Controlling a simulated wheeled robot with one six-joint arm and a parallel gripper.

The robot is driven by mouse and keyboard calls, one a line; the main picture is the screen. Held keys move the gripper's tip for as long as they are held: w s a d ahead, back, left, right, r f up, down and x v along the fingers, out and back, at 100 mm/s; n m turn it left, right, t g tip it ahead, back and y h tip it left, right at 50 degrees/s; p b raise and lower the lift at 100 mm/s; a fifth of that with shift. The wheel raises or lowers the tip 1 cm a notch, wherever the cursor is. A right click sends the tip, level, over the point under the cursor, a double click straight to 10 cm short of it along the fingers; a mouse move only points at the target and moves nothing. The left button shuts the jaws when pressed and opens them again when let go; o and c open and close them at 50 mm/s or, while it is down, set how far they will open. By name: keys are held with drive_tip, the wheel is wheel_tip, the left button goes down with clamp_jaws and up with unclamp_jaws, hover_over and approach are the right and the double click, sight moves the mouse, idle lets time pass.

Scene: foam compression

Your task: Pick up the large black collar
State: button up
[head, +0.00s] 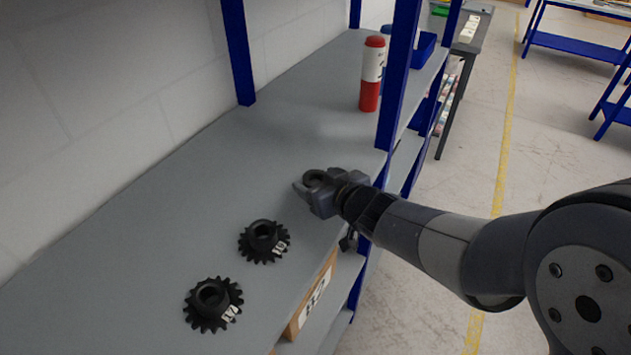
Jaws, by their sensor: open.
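A black ring-shaped collar (316,178) stands on the grey shelf just beyond the two gears. My gripper (311,188) reaches in from the right and is low over the shelf at the collar. Its jaws are open, with the collar showing at or between the fingers. The gripper hides part of the collar, and I cannot tell whether a finger touches it.
Two black toothed gears with white number labels, a nearer one (213,304) and a farther one (264,241), lie on the shelf (150,215). A red and white bottle (372,74) stands farther back beside a blue post (397,75). The shelf's left side is clear.

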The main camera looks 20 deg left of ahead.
drive_tip(key=c, duration=1.1)
drive_tip(key=shift+o, duration=0.2)
drive_tip(key=shift+r, duration=0.1)
